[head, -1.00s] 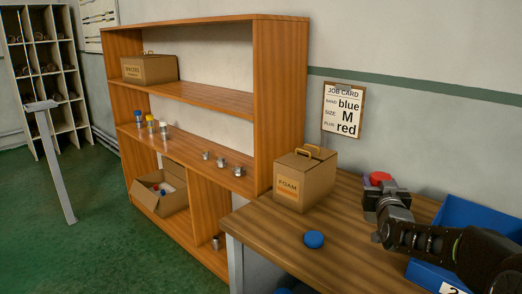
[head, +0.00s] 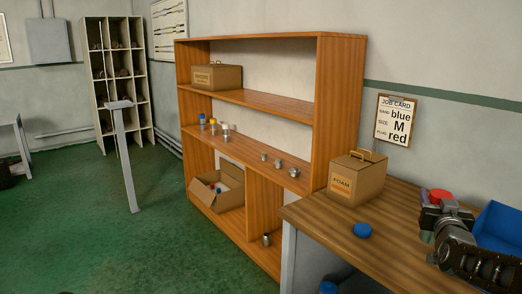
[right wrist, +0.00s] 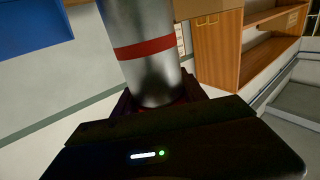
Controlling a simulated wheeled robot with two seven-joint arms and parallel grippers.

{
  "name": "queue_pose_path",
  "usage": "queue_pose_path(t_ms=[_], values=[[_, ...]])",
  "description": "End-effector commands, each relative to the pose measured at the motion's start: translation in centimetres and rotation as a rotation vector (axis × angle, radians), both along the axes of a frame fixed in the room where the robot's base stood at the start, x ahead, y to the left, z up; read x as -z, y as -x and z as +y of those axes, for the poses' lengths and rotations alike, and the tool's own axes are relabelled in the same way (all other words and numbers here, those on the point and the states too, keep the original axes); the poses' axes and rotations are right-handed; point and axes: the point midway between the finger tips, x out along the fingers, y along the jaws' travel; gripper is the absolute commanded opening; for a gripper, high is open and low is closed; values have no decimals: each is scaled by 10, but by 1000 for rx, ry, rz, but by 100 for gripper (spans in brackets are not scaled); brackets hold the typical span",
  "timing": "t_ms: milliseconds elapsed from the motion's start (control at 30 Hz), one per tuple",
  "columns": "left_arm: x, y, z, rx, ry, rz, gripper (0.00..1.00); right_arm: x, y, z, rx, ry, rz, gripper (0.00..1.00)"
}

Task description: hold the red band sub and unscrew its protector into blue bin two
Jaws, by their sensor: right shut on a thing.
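The red band sub (right wrist: 143,47) is a bare metal cylinder with a red ring around it, in the right wrist view. My right gripper (right wrist: 158,103) is shut on it near one end. A little red shows at that end between the fingers; the rest there is hidden. In the head view my right gripper (head: 443,217) is over the table's right part, with a round red top (head: 440,196) just above it. A blue bin (head: 502,224) stands right of the gripper, cut by the picture's edge; its number is out of view. It also shows in the right wrist view (right wrist: 32,24).
A blue cap (head: 362,230) lies on the wooden table (head: 325,218). A foam box (head: 357,181) stands behind it. The job card (head: 396,121) reads blue, M, red. The shelf unit (head: 339,105) holds several small metal parts. The floor to the left is mostly clear.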

Motion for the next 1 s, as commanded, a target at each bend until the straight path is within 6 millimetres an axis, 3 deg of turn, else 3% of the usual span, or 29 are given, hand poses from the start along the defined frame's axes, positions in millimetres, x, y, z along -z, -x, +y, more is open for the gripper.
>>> queue_pose_path(t_ms=[33, 267, 467, 633, 900, 1000], values=[[0, -1, 0, -1, 1, -2, 71, -5, 2, 5, -1, -1, -4, 0], [-3, -1, 0, -1, 1, -2, 71, 14, 1, 43, -36, -1, 3, 0], [-8, -1, 0, 0, 1, -1, 71, 42, 0, 88, -89, 0, 6, 0], [-15, -1, 0, -1, 1, -1, 71, 76, 6, 139, -155, -1, 8, 0], [-32, -1, 0, -1, 1, -1, 71, 156, 37, 250, -319, -1, 13, 0], [-36, -1, -1, -1, 1, -1, 71, 176, 45, 273, -360, 0, 9, 0]])
